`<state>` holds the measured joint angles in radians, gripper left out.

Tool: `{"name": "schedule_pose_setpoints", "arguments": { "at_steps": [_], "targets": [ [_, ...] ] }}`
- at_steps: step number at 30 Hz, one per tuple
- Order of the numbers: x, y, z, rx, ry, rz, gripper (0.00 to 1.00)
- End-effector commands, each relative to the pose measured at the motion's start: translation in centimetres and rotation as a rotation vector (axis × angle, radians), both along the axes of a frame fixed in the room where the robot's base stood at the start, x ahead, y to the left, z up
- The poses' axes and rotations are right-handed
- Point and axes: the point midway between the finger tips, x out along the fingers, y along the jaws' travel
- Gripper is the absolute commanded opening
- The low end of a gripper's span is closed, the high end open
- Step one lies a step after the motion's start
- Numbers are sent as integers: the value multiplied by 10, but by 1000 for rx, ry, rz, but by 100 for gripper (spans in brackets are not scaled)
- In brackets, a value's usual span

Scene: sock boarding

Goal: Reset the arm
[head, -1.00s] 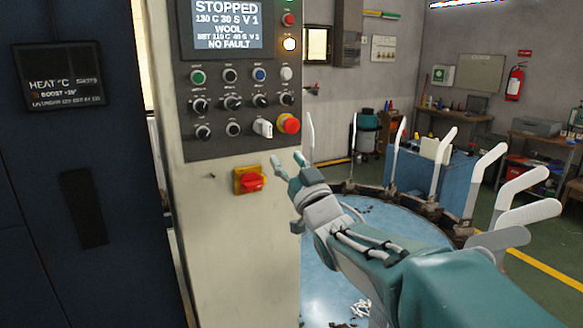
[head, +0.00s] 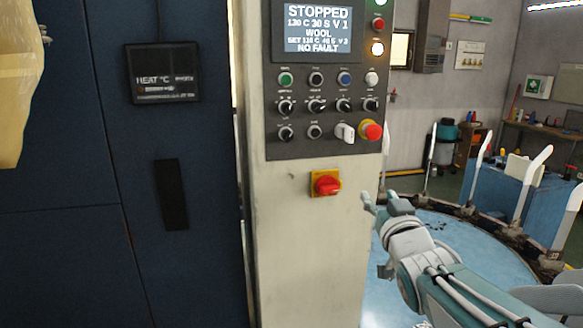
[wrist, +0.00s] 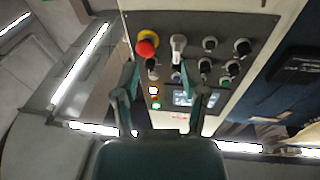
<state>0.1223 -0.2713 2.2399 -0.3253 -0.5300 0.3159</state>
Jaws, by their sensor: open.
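My gripper (head: 379,203) is at the right of the control cabinet in the head view, beside the cabinet's right edge and lower than the red emergency button. In the wrist view my gripper (wrist: 163,100) shows two teal fingers spread apart with nothing between them. The control panel (head: 322,143) stands beyond the fingers, with knobs, lit buttons and a screen (head: 318,27) reading STOPPED, 130 C, WOOL and NO FAULT. In the wrist view the panel (wrist: 222,28) appears upside down. I cannot tell the exact gap between gripper and cabinet.
A red emergency button (head: 371,131) and a red-on-yellow rotary switch (head: 326,184) stick out of the cabinet front. A dark blue cabinet (head: 75,250) fills the left. A round blue table (head: 440,235) with upright white sock forms (head: 533,170) is at the right.

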Motion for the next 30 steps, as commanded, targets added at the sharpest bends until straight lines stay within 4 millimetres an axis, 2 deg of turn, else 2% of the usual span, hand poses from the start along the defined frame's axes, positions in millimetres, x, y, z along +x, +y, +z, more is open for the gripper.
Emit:
{"name": "schedule_pose_setpoints", "arguments": {
  "at_steps": [8, 14, 23, 30],
  "targets": [
    [-39, -4, -43, -11, 274, -87, 56],
    [-75, -3, -77, -15, 482, -119, 56],
    [-144, 6, -128, -21, 800, -116, 56],
    [-206, 19, -164, -32, 1050, -69, 56]
  ]
}}
